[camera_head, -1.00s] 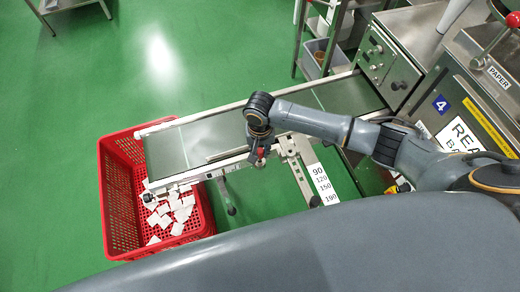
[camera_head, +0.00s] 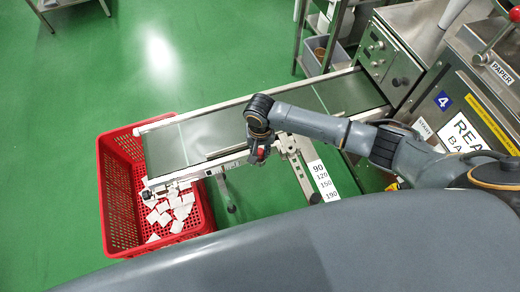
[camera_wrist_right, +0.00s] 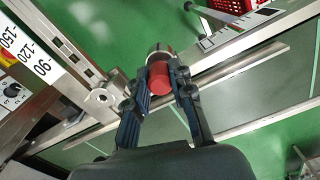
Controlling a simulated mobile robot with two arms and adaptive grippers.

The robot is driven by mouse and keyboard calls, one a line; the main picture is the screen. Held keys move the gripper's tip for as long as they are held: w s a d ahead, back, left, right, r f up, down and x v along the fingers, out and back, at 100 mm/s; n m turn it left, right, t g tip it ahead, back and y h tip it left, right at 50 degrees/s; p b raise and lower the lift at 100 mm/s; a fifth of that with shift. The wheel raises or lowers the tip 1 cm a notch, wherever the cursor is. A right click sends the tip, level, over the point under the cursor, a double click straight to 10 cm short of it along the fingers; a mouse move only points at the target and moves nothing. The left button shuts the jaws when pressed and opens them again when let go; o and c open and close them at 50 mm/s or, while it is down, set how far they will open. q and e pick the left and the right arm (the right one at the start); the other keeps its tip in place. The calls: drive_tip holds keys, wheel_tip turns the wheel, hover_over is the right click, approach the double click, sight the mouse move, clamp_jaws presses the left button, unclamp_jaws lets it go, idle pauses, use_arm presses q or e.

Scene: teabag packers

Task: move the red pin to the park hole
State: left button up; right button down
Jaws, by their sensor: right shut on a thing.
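The red pin (camera_wrist_right: 160,77) is a short red cylinder, seen from above in the right wrist view. My right gripper (camera_wrist_right: 162,68) is shut on it, with one dark finger on each side. In the head view the right gripper (camera_head: 258,155) points down at the conveyor's near rail, and only a bit of red shows there. The pin's lower end is hidden, so I cannot tell whether it sits in a hole. A round metal boss with a hole (camera_wrist_right: 103,97) is on the bracket left of the pin; I cannot tell if it is the park hole. My left gripper is not in view.
The conveyor (camera_head: 215,137) runs from the machine to a red crate (camera_head: 122,240) with several white teabags. A scale plate (camera_head: 322,180) marked 90 to 190 lies along a bracket arm. Green floor (camera_head: 60,150) is clear at the left.

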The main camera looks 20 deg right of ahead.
sight(260, 151)
drive_tip(key=shift+f, duration=0.7)
drive_tip(key=c, duration=1.1)
unclamp_jaws()
drive_tip(key=shift+r, duration=0.15)
wheel_tip(260, 151, up, 12)
drive_tip(key=shift+f, duration=0.1)
